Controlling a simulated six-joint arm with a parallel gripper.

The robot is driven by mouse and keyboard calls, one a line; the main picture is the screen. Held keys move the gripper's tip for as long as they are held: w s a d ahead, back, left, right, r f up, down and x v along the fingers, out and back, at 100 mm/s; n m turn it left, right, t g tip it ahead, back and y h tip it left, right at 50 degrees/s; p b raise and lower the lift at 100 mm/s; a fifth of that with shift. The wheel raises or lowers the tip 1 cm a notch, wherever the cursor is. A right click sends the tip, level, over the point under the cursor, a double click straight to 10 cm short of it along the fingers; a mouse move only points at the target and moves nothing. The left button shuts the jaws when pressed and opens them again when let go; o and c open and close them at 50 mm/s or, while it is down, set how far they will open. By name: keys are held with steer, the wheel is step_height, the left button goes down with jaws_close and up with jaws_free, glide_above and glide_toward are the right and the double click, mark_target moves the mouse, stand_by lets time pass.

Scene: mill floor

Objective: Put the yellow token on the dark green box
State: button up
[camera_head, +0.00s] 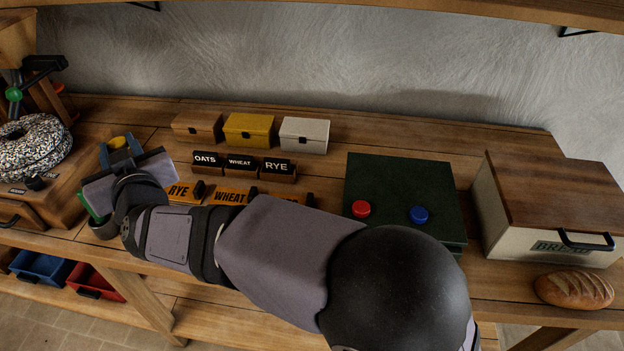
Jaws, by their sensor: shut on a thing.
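The dark green box (390,178) stands on the bench right of centre, with a red token (361,209) and a blue token (419,214) on its top, apart from each other. My gripper (119,147) is at the left of the bench, far from the box. It is shut on the yellow token (118,142), which shows between the fingers. The wrist hides the lower part of the fingers and what lies under them.
A mill with a speckled stone (31,143) stands at the left. A bread box (548,208) and a loaf (573,290) are at the right.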

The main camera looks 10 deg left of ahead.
steer(key=w+d+r+m+t+h+p, duration=0.3)
steer(key=w+d+m+h+p, duration=0.15)
steer(key=w+d, duration=2.05)
steer(key=d+f+p, duration=0.1)
steer(key=d+p, duration=0.4)
steer(key=d, duration=1.6)
steer(key=s+d+f+p, duration=0.2)
steer(key=s+d+p, duration=0.2)
steer(key=s+d, duration=0.8)
steer(key=s+d+n+p, duration=0.2)
steer(key=s+d+p, duration=0.1)
steer(key=s+d, duration=0.4)
steer(key=shift+g+y, duration=0.4)
steer(key=shift+y, duration=0.25)
steer(key=shift+s+a+f+b, duration=0.1)
steer(key=shift+s+a+f, duration=0.2)
steer(key=shift+f, duration=0.6)
steer(key=shift+s+a+f+b, duration=0.1)
steer(key=shift+s+a+f, duration=0.15)
steer(key=shift+f, duration=0.7)
steer(key=shift+s+a+f+b, duration=0.1)
steer(key=shift+s+a+f, duration=0.2)
steer(key=shift+f, duration=0.6)
steer(key=shift+w+f, duration=0.1)
